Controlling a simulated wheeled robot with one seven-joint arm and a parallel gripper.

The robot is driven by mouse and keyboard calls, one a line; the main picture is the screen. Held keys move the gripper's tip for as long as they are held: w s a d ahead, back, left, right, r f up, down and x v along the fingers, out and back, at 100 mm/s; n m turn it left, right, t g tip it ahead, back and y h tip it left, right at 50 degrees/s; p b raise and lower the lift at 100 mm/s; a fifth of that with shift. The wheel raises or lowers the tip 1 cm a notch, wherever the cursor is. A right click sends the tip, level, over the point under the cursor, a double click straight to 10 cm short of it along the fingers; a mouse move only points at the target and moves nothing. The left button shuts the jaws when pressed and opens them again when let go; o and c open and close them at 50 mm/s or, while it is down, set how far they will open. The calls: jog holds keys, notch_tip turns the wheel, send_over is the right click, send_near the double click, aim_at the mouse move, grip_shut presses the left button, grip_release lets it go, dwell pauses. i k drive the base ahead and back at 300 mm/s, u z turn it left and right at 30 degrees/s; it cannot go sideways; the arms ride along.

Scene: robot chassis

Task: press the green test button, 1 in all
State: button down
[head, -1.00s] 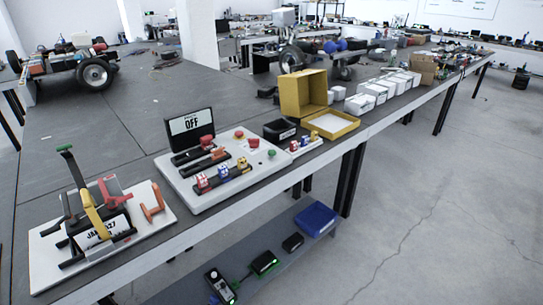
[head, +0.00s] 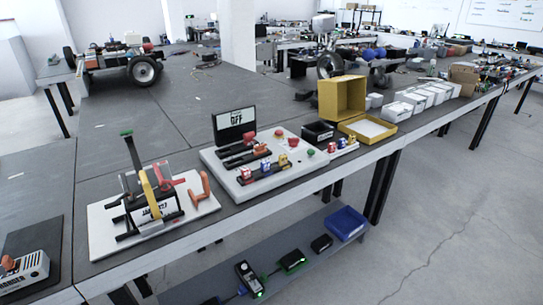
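A white control board (head: 222,172) lies on the long grey workbench. A small black sign reading "OFF" (head: 234,123) stands at its back edge. A small green button (head: 311,152) sits near the board's right end. Red knobs (head: 278,132) and a row of small red, blue and yellow pieces (head: 267,166) are also on the board. My gripper is not in view, so its state and its distance from the button do not show.
Left of the board, a white plate (head: 103,240) carries levers and a red clamp. A charger box (head: 25,272) is at the lower left. A yellow box (head: 342,98), black bin (head: 318,131) and white boxes stand to the right. A lower shelf (head: 290,272) holds devices. Floor at right is clear.

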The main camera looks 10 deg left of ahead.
aim_at(311, 152)
jog(key=u, duration=0.85)
jog(key=i, duration=1)
